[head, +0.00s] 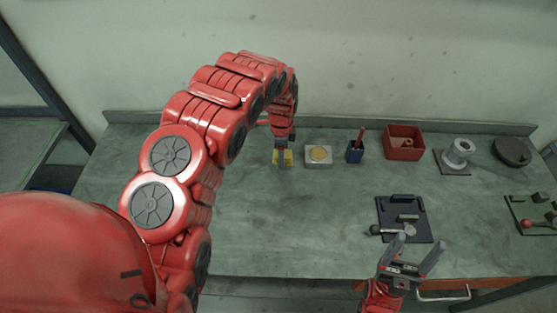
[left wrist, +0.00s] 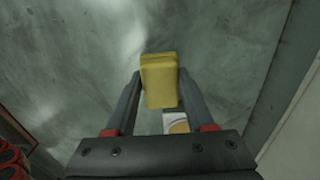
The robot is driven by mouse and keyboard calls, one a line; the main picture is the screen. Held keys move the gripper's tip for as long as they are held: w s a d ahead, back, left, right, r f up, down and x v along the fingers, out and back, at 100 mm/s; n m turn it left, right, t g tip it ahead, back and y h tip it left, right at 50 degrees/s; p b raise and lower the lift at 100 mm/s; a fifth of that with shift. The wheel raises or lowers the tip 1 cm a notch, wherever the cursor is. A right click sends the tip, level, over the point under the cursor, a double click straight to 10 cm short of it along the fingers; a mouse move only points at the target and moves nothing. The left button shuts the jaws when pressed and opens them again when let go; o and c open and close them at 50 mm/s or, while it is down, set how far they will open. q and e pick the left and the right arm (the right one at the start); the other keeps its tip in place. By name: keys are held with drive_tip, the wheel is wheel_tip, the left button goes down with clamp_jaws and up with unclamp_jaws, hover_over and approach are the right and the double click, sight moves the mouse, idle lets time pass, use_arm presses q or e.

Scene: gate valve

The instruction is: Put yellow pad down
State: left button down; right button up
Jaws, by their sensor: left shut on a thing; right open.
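The yellow pad (head: 289,158) is a small block at the back of the grey-green workbench (head: 270,225). My left gripper (head: 282,160) points down with its fingers at the pad. In the left wrist view the yellow pad (left wrist: 159,82) sits between the two fingers of my left gripper (left wrist: 160,100), which is shut on it. I cannot tell whether the pad touches the bench. My right gripper (head: 415,255) is open and empty near the front edge, below the dark fixture plate.
A pale block with a yellow disc (head: 319,155) stands just right of the pad. Further right are a blue holder (head: 355,153), a red bin (head: 404,143), a grey flanged part (head: 459,152), a dark disc (head: 511,151) and a dark plate fixture (head: 404,219). Bench left of the pad is clear.

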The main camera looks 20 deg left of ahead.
use_arm(q)
drive_tip(key=shift+w+a+r, duration=0.1)
drive_tip(key=shift+w+a, duration=0.3)
drive_tip(key=shift+w, duration=0.1)
drive_tip(key=shift+w+a+p, duration=0.25)
drive_tip(key=shift+a+p, duration=0.05)
drive_tip(key=shift+a, duration=0.1)
drive_tip(key=shift+d+f+p, duration=0.1)
drive_tip(key=shift+f+p, duration=0.4)
drive_tip(key=shift+f, duration=0.15)
wheel_tip(320, 180, down, 2)
drive_tip(key=shift+f+p, duration=0.1)
drive_tip(key=shift+p, duration=0.45)
drive_tip(key=shift+f, duration=0.1)
